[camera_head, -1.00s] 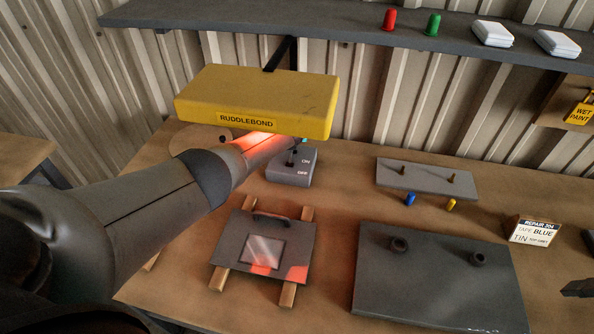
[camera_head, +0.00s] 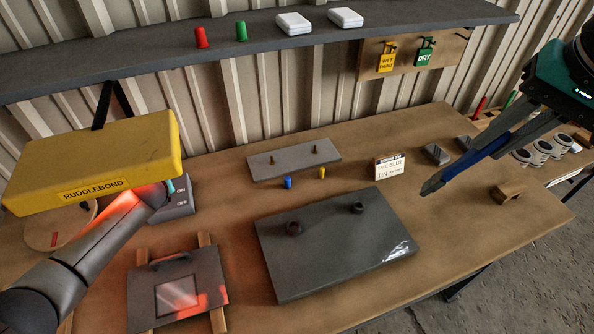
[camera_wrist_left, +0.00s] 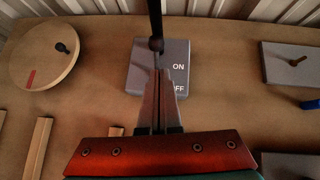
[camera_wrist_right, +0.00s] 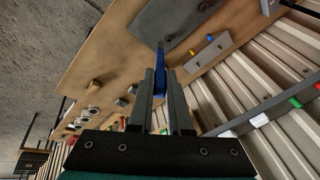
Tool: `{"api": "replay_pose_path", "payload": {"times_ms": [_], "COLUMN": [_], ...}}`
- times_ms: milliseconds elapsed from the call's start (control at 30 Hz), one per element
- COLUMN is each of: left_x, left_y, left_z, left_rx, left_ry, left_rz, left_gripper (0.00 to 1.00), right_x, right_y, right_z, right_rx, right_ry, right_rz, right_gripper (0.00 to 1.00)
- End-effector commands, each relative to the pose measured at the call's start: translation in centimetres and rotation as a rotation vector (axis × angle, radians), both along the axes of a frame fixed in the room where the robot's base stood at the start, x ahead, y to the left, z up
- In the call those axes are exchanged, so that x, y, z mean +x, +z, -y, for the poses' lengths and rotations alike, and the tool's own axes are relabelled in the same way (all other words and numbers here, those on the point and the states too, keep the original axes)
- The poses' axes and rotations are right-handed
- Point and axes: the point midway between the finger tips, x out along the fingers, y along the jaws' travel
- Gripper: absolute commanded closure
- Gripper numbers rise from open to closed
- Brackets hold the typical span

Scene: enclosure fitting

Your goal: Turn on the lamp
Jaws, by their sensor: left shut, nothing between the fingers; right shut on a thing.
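A yellow box-shaped hood (camera_head: 95,165) marked RUDDLEBOND hangs at the left. A red-orange glow falls below it on my left arm and on a grey windowed plate (camera_head: 178,292). The grey switch box (camera_head: 183,209) with ON and OFF marks stands beside the hood, partly hidden by my arm. In the left wrist view a dark lever (camera_wrist_left: 156,42) rises at the box. My left gripper (camera_wrist_left: 157,76) is shut and empty over the box, its tips close to the lever; contact is unclear. My right gripper (camera_wrist_right: 160,75) is shut on a slim blue thing (camera_head: 486,150), above the bench's right side.
A large grey board (camera_head: 330,255) with two dark rings lies mid-bench. Behind it are a grey plate (camera_head: 293,160) with two pegs, blue and yellow plugs, and a sign (camera_head: 390,167). A shelf (camera_head: 130,58) runs overhead. A brown block (camera_head: 509,192) sits at the right.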

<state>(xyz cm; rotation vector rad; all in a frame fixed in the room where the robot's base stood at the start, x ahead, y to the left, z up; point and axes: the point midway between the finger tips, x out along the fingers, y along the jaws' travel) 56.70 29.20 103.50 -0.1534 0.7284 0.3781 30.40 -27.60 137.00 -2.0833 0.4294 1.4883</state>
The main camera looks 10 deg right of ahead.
Motion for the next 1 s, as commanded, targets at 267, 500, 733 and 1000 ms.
{"api": "replay_pose_path", "payload": {"times_ms": [267,500,733,1000], "left_x": [-3.6,-5.7,-6.2,-6.2], "left_y": [0.1,0.0,0.0,0.0], "left_z": [1.5,2.4,2.6,2.6], "left_rx": [-0.001,-0.001,0.000,0.000], "left_ry": [-0.002,-0.001,0.000,0.001], "left_rz": [0.000,0.000,0.000,0.001], "left_gripper": [1.00,1.00,1.00,1.00], "right_x": [0.0,0.0,0.0,0.0], "right_y": [0.9,1.0,1.1,1.1], "right_z": [0.0,0.0,0.0,0.0], "right_rx": [0.000,0.000,0.000,0.000], "right_ry": [0.000,0.000,0.000,0.000], "right_rz": [0.000,0.000,0.000,0.000], "right_gripper": [1.00,1.00,1.00,1.00]}}
